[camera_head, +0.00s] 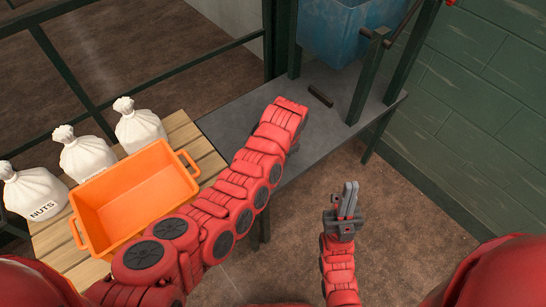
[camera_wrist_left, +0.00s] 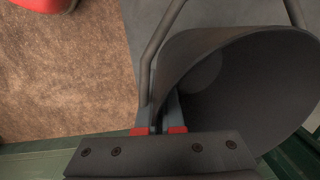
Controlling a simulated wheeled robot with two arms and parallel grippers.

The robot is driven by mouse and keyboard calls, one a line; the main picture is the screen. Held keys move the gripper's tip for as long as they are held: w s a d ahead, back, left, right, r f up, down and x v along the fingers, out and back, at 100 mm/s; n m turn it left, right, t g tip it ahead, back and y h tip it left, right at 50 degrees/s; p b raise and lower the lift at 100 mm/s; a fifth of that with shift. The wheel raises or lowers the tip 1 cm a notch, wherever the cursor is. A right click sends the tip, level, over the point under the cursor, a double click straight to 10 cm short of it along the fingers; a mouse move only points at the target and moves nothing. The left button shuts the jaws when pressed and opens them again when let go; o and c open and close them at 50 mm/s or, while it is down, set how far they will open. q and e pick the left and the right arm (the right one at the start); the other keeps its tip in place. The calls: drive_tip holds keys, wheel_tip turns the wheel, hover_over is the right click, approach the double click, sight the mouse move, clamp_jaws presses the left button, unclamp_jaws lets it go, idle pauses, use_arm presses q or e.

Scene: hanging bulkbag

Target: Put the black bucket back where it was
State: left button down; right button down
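The black bucket (camera_wrist_left: 245,85) fills the right of the left wrist view, with its open mouth showing and its thin handle (camera_wrist_left: 165,40) rising past it. My left gripper (camera_wrist_left: 160,112) is at the near-left part of its rim. The fingers are close together with the bucket wall between them, so it looks shut on the bucket. In the head view my left arm reaches to the grey bench and hides its gripper and the bucket. My right gripper (camera_head: 346,200) is empty, its fingers together, in front of the bench above the floor.
The grey bench (camera_head: 235,120) has a small black bar (camera_head: 320,96) on it. A blue container (camera_head: 345,30) is above its back, beside dark posts. An orange crate (camera_head: 140,195) and several white sacks (camera_head: 85,152) stand on a wooden pallet at left. A green wall is at right.

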use_arm(q)
drive_tip(key=w+a, duration=0.2)
drive_tip(key=a, duration=0.1)
drive_tip(key=shift+s+d+f, duration=0.1)
drive_tip(key=shift+d+f, duration=0.1)
drive_tip(key=shift+f, duration=1.65)
drive_tip(key=shift+f, duration=0.15)
drive_tip(key=c, duration=1.1)
unclamp_jaws()
drive_tip(key=shift+o, duration=0.2)
wheel_tip(320, 180, up, 12)
drive_tip(key=s, duration=0.1)
drive_tip(key=shift+d, duration=0.45)
drive_tip(key=shift+s, duration=0.15)
